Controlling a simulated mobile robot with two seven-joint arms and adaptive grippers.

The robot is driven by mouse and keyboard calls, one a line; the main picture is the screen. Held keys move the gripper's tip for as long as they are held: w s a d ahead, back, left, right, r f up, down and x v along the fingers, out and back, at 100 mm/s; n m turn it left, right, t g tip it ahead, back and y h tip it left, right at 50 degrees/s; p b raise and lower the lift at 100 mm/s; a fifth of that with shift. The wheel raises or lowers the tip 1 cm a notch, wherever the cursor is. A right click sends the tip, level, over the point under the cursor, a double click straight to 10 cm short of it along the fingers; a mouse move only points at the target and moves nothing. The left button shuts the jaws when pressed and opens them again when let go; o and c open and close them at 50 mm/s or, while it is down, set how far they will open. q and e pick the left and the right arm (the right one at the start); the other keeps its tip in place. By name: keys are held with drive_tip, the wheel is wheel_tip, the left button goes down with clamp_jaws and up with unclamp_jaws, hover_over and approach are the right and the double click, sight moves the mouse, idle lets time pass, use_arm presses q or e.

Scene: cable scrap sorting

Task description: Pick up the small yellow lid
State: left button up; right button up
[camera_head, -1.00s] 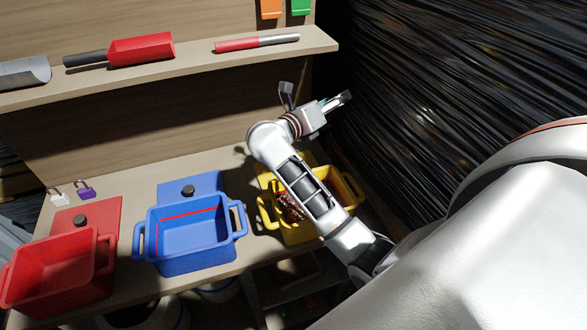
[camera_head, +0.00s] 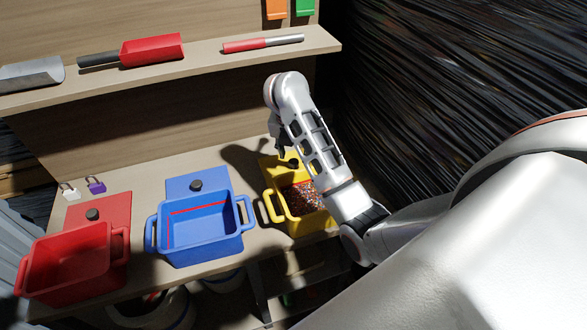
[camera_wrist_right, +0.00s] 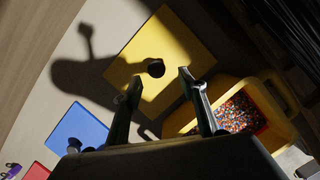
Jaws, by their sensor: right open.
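The small yellow lid (camera_head: 270,167) is a flat square with a dark round knob. It lies on the table behind the yellow bin (camera_head: 276,206). In the right wrist view the lid (camera_wrist_right: 185,40) is ahead of my right gripper (camera_wrist_right: 159,83), with the knob (camera_wrist_right: 155,68) just beyond and between the fingertips. The right gripper is open, with nothing between its fingers. In the head view my right gripper (camera_head: 279,146) points down over the lid, partly hidden by my forearm. My left gripper is not in view.
The yellow bin holds multicoloured granules. A blue bin (camera_head: 163,246) with a blue lid (camera_head: 205,174) and a red bin (camera_head: 30,285) with a red lid (camera_head: 115,207) stand to the left. A shelf (camera_head: 210,60) with scoops runs above; a dark wrapped wall (camera_head: 460,70) is at right.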

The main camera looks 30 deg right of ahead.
sight(293, 162)
drive_tip(key=shift+w+x, duration=0.15)
drive_tip(key=shift+x, duration=1.15)
drive_tip(key=shift+w+x, duration=0.15)
drive_tip(key=shift+x, duration=1.15)
drive_tip(key=shift+a, duration=0.15)
clamp_jaws()
